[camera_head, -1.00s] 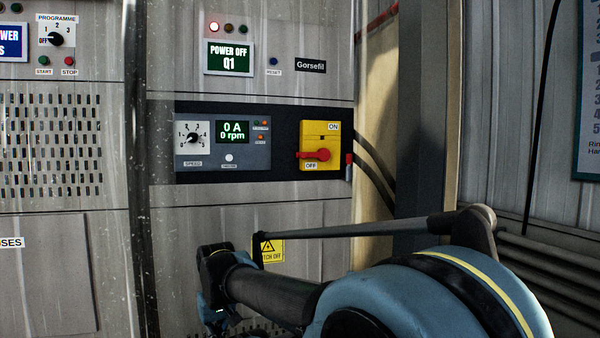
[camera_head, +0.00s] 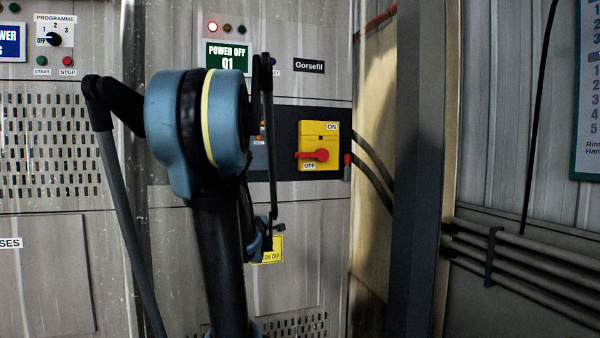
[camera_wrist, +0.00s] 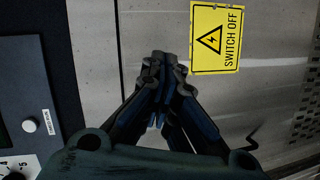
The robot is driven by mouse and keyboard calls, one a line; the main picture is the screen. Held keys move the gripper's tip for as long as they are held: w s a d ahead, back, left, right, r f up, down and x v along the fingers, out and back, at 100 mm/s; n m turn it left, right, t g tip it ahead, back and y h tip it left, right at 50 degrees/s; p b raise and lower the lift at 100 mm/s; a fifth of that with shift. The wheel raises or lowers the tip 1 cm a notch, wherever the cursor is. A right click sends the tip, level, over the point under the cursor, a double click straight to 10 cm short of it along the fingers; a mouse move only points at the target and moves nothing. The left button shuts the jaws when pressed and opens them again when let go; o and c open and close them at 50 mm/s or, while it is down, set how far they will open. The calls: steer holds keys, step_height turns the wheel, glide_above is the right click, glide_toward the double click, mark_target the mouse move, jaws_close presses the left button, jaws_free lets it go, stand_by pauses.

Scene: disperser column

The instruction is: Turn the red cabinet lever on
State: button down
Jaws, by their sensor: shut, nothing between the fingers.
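The red lever (camera_head: 314,155) is on a yellow switch plate (camera_head: 318,130) on the cabinet at the centre right of the head view. Its handle lies horizontal, pointing left. The plate has ON at its upper right and OFF below the handle. My gripper (camera_wrist: 163,62) is shut and empty in the wrist view, its fingertips together beside the yellow SWITCH OFF sign (camera_wrist: 216,38). In the head view this sign (camera_head: 269,250) is below and left of the lever, and my arm hides part of that area. The lever does not show in the wrist view.
My arm covers most of the speed panel. A grey post (camera_head: 420,170) and pipes (camera_head: 530,262) are to the right. A white knob (camera_wrist: 29,126) shows in the wrist view.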

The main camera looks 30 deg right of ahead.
steer(key=w+d+r+n+t+h, duration=0.2)
steer(key=d+r+n+t+h, duration=0.25)
steer(key=d+r+n, duration=0.55)
steer(key=s+d+n+t+y, duration=0.6)
steer(key=d+n+t, duration=0.2)
steer(key=n, duration=0.5)
steer(key=shift+w+d+r, duration=0.2)
steer(key=shift+w+r, duration=0.9)
steer(key=shift+r, duration=0.65)
steer(key=shift+w+d+r, duration=0.15)
steer(key=shift+w+r, duration=0.95)
steer(key=shift+r, duration=0.65)
steer(key=shift+w+d+r, duration=0.2)
steer(key=shift+w+r, duration=0.9)
steer(key=shift+r, duration=0.65)
steer(key=shift+s+r+h, duration=0.1)
steer(key=shift+h, duration=0.15)
